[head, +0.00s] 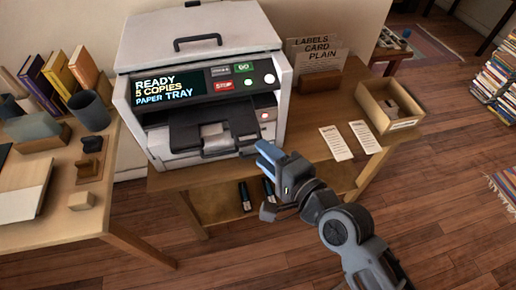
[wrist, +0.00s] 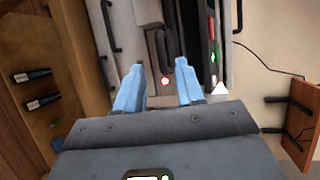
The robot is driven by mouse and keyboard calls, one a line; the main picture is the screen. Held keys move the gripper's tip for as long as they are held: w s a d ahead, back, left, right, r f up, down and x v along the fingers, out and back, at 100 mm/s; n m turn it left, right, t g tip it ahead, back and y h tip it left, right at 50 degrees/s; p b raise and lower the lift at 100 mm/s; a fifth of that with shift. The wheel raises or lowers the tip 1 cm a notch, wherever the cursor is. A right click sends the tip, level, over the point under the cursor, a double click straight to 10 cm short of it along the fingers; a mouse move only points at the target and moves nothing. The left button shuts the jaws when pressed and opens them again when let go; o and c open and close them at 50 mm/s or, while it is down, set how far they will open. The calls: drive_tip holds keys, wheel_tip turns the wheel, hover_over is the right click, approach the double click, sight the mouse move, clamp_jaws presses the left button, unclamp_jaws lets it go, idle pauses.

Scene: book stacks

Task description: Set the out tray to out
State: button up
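The copier (head: 200,60) stands on a wooden table, its display reading READY, 5 COPIES, PAPER TRAY. The dark out tray (head: 190,133) is at the copier's front opening, with a dark handle below it; I cannot tell exactly how far it is pulled out. My gripper (head: 266,152) is just in front of the copier's lower right front, near the tray's right side. In the wrist view my gripper (wrist: 160,72) has its two blue fingers apart with nothing held between them. A small red light on the copier's grey front shows between the fingertips. Contact with the copier is not visible.
An open wooden box (head: 391,108) and two printed cards (head: 335,143) lie right of the copier. A holder of label sheets (head: 318,75) stands behind. A desk (head: 50,200) with books and a mug is at left. Floor is free in front and right.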

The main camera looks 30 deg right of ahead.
drive_tip(key=shift+v, duration=1.75)
drive_tip(key=s+r+n, duration=0.3)
drive_tip(key=s+n, duration=0.6)
drive_tip(key=s, duration=0.3)
drive_tip(key=s+d+r+n+h, duration=0.1)
drive_tip(key=s+r+n, duration=0.2)
drive_tip(key=s+n, duration=0.6)
drive_tip(key=s, duration=0.4)
drive_tip(key=shift+r+g, duration=0.25)
drive_tip(key=shift+g, duration=0.15)
drive_tip(key=shift+d, duration=0.25)
